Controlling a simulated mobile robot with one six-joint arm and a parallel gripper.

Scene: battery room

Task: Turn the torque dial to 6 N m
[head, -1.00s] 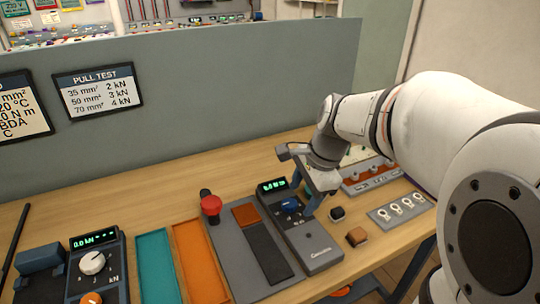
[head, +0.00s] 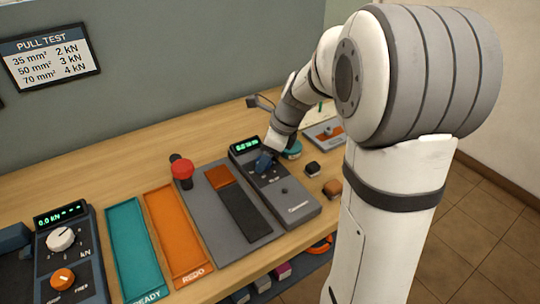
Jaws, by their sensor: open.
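The torque unit (head: 299,208) is a dark grey box on the bench with a small green display (head: 244,146) at its far end. The digits are too small to read. My gripper (head: 265,162) is low over the unit's upper face, just in front of the display, at the place of the blue torque dial. Its jaws are open. A blue part shows there, and I cannot tell dial from fingertip. The dial's pointer is hidden, and I cannot tell whether the fingers touch the dial.
The pull tester (head: 66,255) is far left. A grey partition (head: 170,70) stands behind.

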